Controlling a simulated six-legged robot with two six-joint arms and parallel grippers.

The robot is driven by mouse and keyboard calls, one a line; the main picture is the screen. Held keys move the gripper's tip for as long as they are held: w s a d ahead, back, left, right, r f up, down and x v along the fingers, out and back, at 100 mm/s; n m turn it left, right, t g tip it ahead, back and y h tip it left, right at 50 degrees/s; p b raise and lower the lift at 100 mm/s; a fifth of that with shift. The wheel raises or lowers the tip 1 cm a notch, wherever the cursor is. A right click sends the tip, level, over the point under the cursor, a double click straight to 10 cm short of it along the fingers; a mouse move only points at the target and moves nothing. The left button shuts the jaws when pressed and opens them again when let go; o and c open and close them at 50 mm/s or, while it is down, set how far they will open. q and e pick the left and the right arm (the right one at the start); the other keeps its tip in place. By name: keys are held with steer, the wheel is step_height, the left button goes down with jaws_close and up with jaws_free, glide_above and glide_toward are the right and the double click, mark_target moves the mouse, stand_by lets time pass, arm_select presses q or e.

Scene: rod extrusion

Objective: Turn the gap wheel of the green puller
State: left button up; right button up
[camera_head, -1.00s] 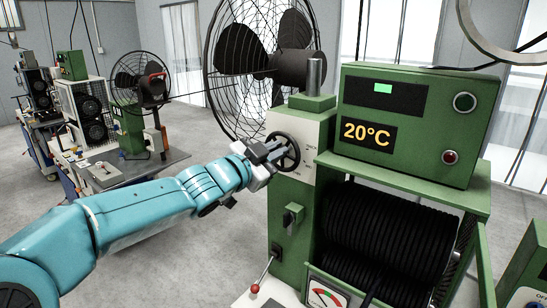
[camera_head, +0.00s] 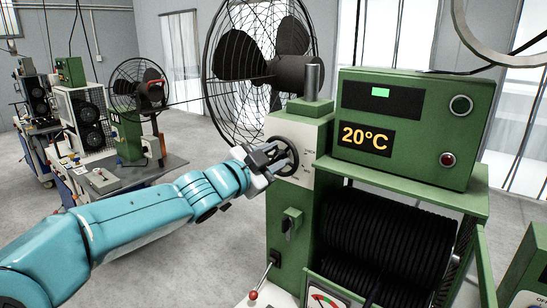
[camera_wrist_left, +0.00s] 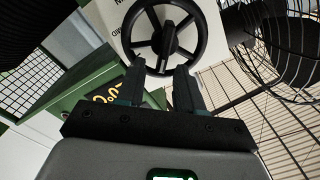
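The green puller (camera_head: 300,215) stands right of the middle in the head view, with black rollers and a display reading 20°C. Its gap wheel (camera_head: 287,152), a black spoked handwheel, sits on a pale panel on the puller's left face. The wheel (camera_wrist_left: 166,38) shows large at the top of the left wrist view. My left gripper (camera_head: 268,156) is at the wheel. In the wrist view its two fingers (camera_wrist_left: 160,85) are spread apart, with their tips at the wheel's near rim; I cannot tell whether they touch it. My right gripper is in no view.
A large black fan (camera_head: 262,65) stands behind the puller. A red-knobbed lever (camera_head: 253,295) and a gauge (camera_head: 322,300) are low at its front. Another bench (camera_head: 150,172) with machines is at the left. Grey floor lies open between.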

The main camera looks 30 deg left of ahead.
arm_select(q)
steer(key=shift+w, duration=0.1)
steer(key=s+a, duration=0.1)
steer(key=s, duration=1.5)
steer(key=shift+s+a+p, duration=0.15)
steer(key=shift+s+p, duration=0.05)
steer(key=shift+p, duration=0.2)
